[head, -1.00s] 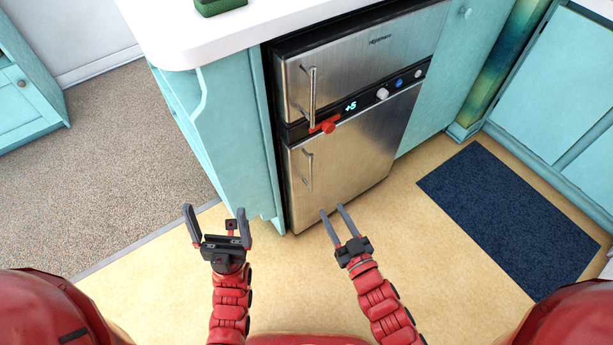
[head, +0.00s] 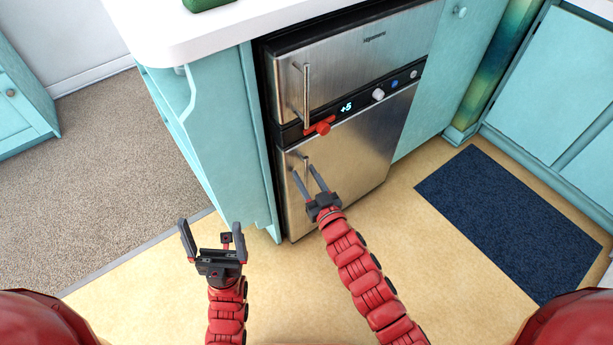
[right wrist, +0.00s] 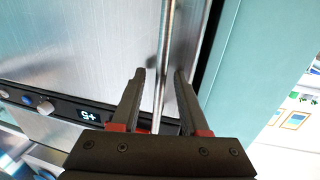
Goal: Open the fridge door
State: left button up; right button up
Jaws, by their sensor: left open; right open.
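The stainless steel fridge (head: 365,150) stands under the white counter with an upper and a lower door, both closed. Each door has a vertical bar handle near its left edge. My right gripper (head: 304,169) is open at the lower door's handle (right wrist: 166,50). In the right wrist view the bar runs between the two spread fingers (right wrist: 160,82), which are not closed on it. The upper handle (head: 306,95) is above and free. My left gripper (head: 212,232) is open and empty over the floor, left of the fridge.
A red piece (head: 319,127) sticks out of the control strip between the doors, just above my right gripper. A teal cabinet panel (head: 225,130) borders the fridge on the left. A dark blue mat (head: 510,220) lies on the clear floor to the right.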

jog(key=shift+c, duration=0.2)
grip_shut()
dwell(1.1)
